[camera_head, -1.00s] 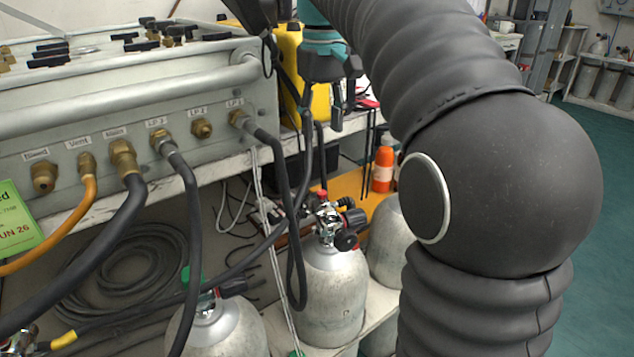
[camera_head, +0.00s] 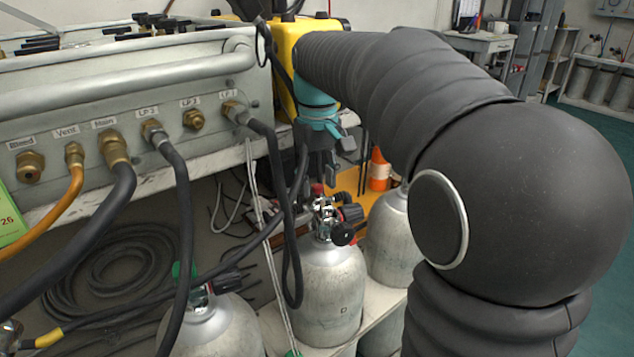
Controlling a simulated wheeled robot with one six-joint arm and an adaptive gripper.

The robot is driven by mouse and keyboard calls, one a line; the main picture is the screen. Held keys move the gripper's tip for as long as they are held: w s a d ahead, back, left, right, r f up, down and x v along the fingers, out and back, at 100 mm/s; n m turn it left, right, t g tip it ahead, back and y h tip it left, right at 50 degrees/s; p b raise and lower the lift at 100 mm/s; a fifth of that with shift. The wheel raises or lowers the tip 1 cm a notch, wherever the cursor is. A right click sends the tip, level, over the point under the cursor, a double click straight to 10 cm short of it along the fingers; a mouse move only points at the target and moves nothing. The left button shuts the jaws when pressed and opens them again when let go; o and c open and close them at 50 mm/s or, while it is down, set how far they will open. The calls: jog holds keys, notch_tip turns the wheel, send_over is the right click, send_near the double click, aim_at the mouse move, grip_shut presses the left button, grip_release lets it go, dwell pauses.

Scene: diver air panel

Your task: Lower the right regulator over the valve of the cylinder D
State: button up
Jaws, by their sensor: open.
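My gripper (camera_head: 326,160), below its teal wrist, points down with its dark fingers open just above the middle cylinder's valve. A regulator assembly with a red-topped knob (camera_head: 317,188), metal body and black knobs (camera_head: 343,234) sits at the top of the middle grey cylinder (camera_head: 328,290). The fingertips look close above the red knob; I cannot tell whether they touch it. Another cylinder (camera_head: 212,330) with a green knob (camera_head: 181,270) stands at the front left, and one more (camera_head: 392,240) behind at the right. No letter D is readable, so I cannot tell which cylinder is D.
The grey air panel (camera_head: 75,125) with labelled ports and hanging hoses stands at the left. A black hose loop (camera_head: 290,290) hangs close left of the middle cylinder. An orange bottle (camera_head: 378,170) stands behind. My large dark arm covers the right.

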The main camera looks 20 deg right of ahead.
jog(key=shift+f, duration=0.15)
grip_shut()
jog(key=shift+m+p, duration=0.65)
jog(key=shift+m, duration=0.85)
grip_release()
